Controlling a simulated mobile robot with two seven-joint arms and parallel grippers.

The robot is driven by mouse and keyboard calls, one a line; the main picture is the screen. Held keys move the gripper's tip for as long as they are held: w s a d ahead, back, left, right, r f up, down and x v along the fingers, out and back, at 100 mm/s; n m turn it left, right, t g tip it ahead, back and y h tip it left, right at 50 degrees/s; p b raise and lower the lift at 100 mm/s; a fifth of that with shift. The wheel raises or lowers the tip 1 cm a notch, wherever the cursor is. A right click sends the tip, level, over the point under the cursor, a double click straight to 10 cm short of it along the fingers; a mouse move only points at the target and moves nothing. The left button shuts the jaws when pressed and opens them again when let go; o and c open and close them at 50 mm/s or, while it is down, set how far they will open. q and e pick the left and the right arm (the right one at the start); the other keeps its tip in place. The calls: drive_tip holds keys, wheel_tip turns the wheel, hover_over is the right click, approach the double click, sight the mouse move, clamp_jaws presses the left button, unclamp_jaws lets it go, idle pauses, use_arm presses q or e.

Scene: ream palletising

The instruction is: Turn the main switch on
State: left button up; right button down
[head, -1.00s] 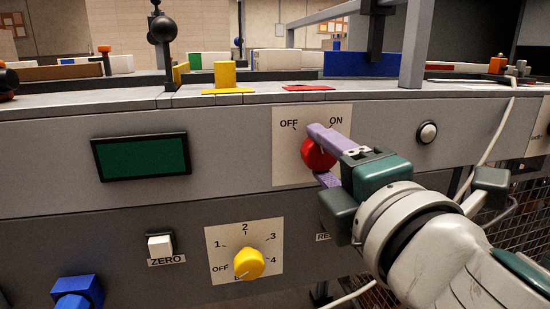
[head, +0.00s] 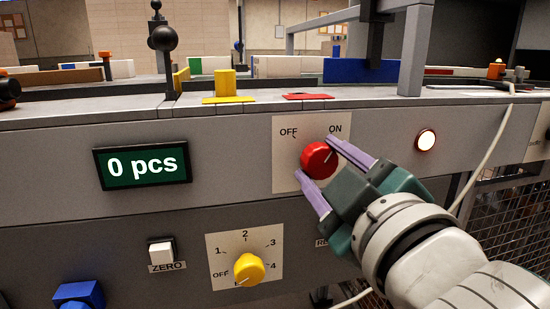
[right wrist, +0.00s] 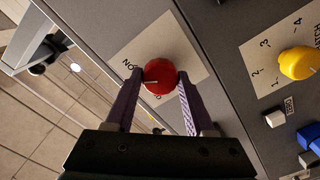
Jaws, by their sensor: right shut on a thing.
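The main switch is a round red knob (head: 319,160) on a pale plate (head: 285,182) marked OFF and ON. The right wrist view shows the red knob (right wrist: 160,78) between the fingertips. A round lamp (head: 426,140) to the right glows white. The display (head: 143,166) reads "0 pcs". My left gripper is not in view.
Below are a yellow selector knob (head: 249,269), a white ZERO button (head: 160,253) and a blue part (head: 79,295). A pale cable (head: 487,150) hangs at the right. Yellow and red pieces lie on the ledge above the panel.

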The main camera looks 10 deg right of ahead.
drive_tip(key=shift+m+p, duration=0.3)
drive_tip(key=shift+m, duration=0.8)
drive_tip(key=shift+c, duration=1.3)
unclamp_jaws()
drive_tip(key=s, duration=1)
drive_tip(key=shift+d, duration=0.2)
